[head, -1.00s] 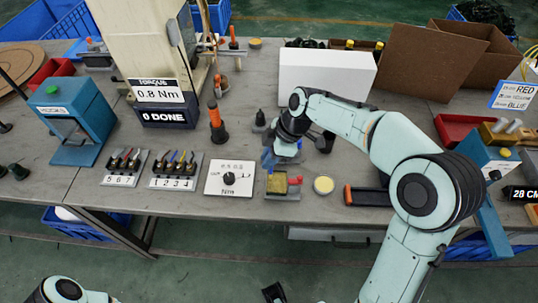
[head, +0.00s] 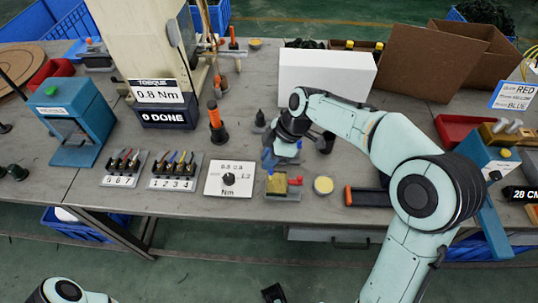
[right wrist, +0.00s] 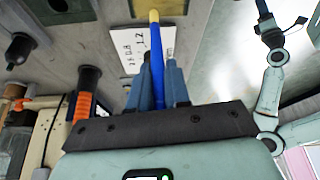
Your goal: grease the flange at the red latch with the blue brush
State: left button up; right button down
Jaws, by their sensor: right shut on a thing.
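My right gripper (head: 270,157) is shut on the blue brush (right wrist: 156,55). In the right wrist view the brush's blue handle stands between my blue fingers (right wrist: 158,88), with its yellow tip pointing away. In the head view the gripper is just above a small grey fixture with a brass-coloured block (head: 277,184). The red latch (head: 296,181) is at the fixture's right side. Whether the brush touches the flange cannot be told; the flange is not clear. My left arm shows in the right wrist view; its gripper (right wrist: 264,12) is small there and its jaws are unclear.
A round pot with pale yellow contents (head: 323,184) stands right of the fixture. A white dial card (head: 230,178) lies to its left. A white box (head: 327,75) is at the back.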

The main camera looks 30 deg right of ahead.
jog(key=shift+r, duration=0.1)
notch_tip(320, 180, up, 3)
jog(key=shift+f+p, duration=0.1)
jog(key=shift+p, duration=0.9)
jog(key=shift+s, duration=0.1)
jog(key=shift+s+d+f, duration=0.3)
jog(key=shift+s+f, duration=0.05)
jog(key=shift+s, duration=0.3)
jog(key=shift+s+d+f, duration=0.35)
jog(key=shift+s+f, duration=0.05)
jog(key=shift+s, duration=0.3)
jog(key=shift+s+d+f, duration=0.3)
jog(key=shift+s+f, duration=0.05)
jog(key=shift+s, duration=0.3)
jog(key=shift+f+b, duration=0.35)
jog(key=shift+f, duration=0.1)
jog(key=shift+w, duration=0.1)
